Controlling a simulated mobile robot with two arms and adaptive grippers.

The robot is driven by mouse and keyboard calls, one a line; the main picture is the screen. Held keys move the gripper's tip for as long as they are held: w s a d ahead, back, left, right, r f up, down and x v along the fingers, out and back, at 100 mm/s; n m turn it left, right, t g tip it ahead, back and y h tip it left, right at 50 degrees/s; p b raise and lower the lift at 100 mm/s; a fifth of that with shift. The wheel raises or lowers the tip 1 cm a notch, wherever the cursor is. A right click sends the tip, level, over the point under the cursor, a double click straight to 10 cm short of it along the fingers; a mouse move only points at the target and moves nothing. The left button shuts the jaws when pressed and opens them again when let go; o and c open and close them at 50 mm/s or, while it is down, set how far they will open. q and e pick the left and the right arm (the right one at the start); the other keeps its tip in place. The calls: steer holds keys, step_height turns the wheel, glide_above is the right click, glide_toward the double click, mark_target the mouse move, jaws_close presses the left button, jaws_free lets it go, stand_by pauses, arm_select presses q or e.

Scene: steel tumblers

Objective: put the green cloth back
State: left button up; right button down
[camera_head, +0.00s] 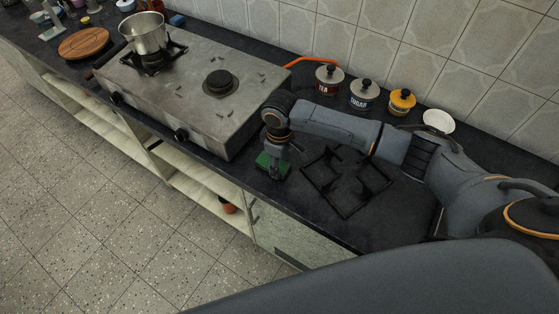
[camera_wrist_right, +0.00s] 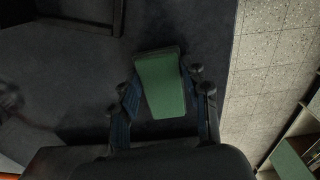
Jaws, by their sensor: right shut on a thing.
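The green cloth (camera_head: 263,159) is a small, folded-looking rectangle at the front edge of the dark counter, just right of the stove. My right gripper (camera_head: 273,170) points down over it and is shut on it. In the right wrist view the cloth (camera_wrist_right: 163,85) lies between the two fingers of my right gripper (camera_wrist_right: 165,92). I cannot tell whether the cloth touches the counter or is just above it. My left gripper is not in view.
The steel stove (camera_head: 195,90) carries a pot (camera_head: 146,34). A black burner grate (camera_head: 345,182) lies right of the gripper. Several canisters, including a tea tin (camera_head: 328,80), stand along the wall. Open shelves (camera_head: 205,190) are below. A flat green surface (camera_wrist_right: 290,162) shows at the wrist view's lower right.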

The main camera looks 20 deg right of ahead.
steer(key=c, duration=0.6)
jaws_free()
steer(key=shift+f, duration=0.1)
steer(key=shift+c, duration=0.2)
step_height(320, 180, up, 12)
steer(key=shift+b, duration=0.45)
